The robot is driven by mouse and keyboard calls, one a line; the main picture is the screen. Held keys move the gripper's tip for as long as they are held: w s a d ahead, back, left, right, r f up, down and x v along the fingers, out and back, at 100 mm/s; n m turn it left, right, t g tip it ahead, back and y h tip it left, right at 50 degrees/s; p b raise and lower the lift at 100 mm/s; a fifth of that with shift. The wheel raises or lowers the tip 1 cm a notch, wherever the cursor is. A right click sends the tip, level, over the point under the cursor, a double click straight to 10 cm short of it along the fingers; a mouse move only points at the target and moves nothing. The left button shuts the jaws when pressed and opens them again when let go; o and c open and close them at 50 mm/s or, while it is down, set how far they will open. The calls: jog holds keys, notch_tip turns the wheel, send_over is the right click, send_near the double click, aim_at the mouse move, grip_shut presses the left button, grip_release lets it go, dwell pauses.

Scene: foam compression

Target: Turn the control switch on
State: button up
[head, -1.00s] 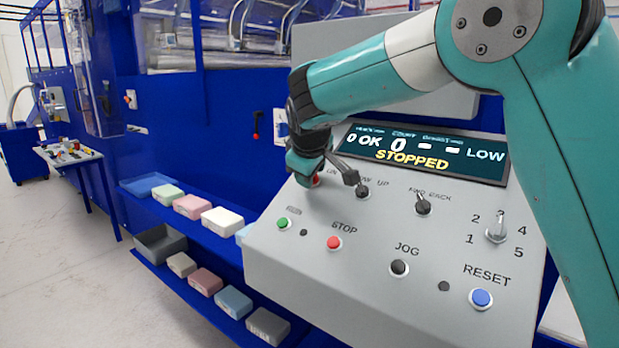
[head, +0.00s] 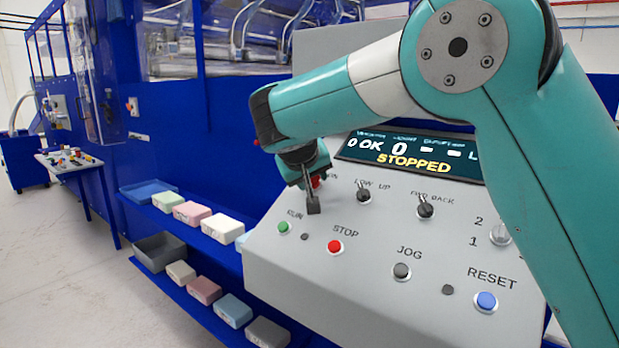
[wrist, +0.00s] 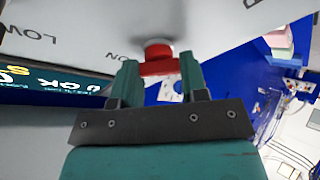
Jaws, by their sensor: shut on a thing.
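The control switch is a red knob (wrist: 158,66) on the grey control panel (head: 370,275), beside a printed ON in the wrist view. A little of its red shows in the head view (head: 316,181) at the panel's upper left. My gripper (wrist: 160,75) has its two teal fingers on either side of the knob and is shut on it. In the head view my gripper (head: 308,180) hides most of the knob. The panel display (head: 410,157) reads OK, 0 and STOPPED.
Near my gripper are a black lever switch (head: 364,194), another lever (head: 426,207), a green RUN button (head: 283,227) and a red STOP button (head: 335,247). A black JOG button (head: 402,271) and blue RESET button (head: 486,302) are lower right. Shelves with foam blocks (head: 222,225) stand left.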

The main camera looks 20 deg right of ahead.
jog(key=shift+s+f, duration=0.1)
jog(key=shift+f, duration=0.05)
jog(key=o, duration=0.9)
jog(key=v, duration=1.7)
jog(key=shift+a+r+p, duration=0.15)
jog(key=shift+r+p, duration=0.1)
jog(key=shift+p, duration=0.05)
